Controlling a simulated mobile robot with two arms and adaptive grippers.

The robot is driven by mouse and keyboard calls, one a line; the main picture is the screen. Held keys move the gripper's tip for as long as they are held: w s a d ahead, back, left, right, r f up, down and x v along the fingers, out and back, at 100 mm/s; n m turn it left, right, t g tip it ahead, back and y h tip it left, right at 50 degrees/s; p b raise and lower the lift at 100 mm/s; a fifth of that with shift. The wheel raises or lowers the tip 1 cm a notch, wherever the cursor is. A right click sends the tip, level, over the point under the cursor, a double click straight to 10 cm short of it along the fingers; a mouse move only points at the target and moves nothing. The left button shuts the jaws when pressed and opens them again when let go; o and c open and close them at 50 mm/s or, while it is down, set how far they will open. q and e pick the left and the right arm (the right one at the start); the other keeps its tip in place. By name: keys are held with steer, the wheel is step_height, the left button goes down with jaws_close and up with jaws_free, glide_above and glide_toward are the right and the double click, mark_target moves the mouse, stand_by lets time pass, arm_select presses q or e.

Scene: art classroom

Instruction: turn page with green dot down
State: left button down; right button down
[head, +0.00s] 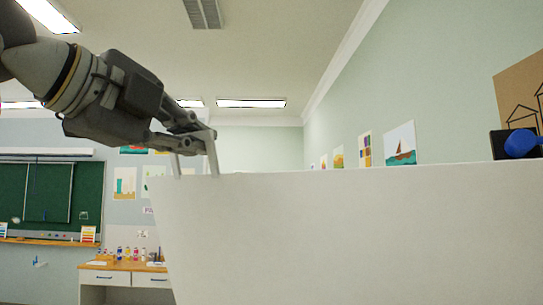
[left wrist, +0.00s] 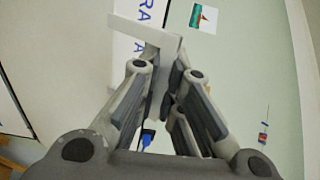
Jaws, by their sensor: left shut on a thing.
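A large blank white page or panel (head: 350,240) fills the lower right of the head view, its top edge nearly level. I see no green dot on it. A white handle-like piece (head: 211,151) stands at the left end of its top edge. My left gripper (head: 196,138) comes in from the upper left and is shut on this piece. In the left wrist view a white bent piece (left wrist: 145,32) runs down between the fingers of the gripper (left wrist: 170,85). My right gripper is not in view.
A black block with a blue knob (head: 522,143) sits at the panel's top right. Behind are a green chalkboard (head: 60,195), a wooden-topped counter (head: 128,266) with small bottles, and wall pictures. The left wrist view shows blue letters (left wrist: 146,12) on a white surface.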

arm_select(q)
steer(key=shift+s+a+f+b, duration=0.35)
steer(key=shift+s+a+f, duration=0.1)
steer(key=shift+s, duration=0.3)
steer(key=shift+s+a+f+b, duration=0.35)
steer(key=shift+s+a, duration=0.15)
steer(key=shift+s, duration=0.3)
steer(key=shift+s+a+f+b, duration=0.35)
steer(key=shift+s+a+f, duration=0.1)
steer(key=shift+s, duration=0.3)
steer(key=s+a+f+b, duration=0.4)
steer(key=s, duration=0.2)
steer(key=shift+s+a+f+b, duration=0.15)
steer(key=shift+s+f+b, duration=0.15)
steer(key=shift+s+f, duration=0.1)
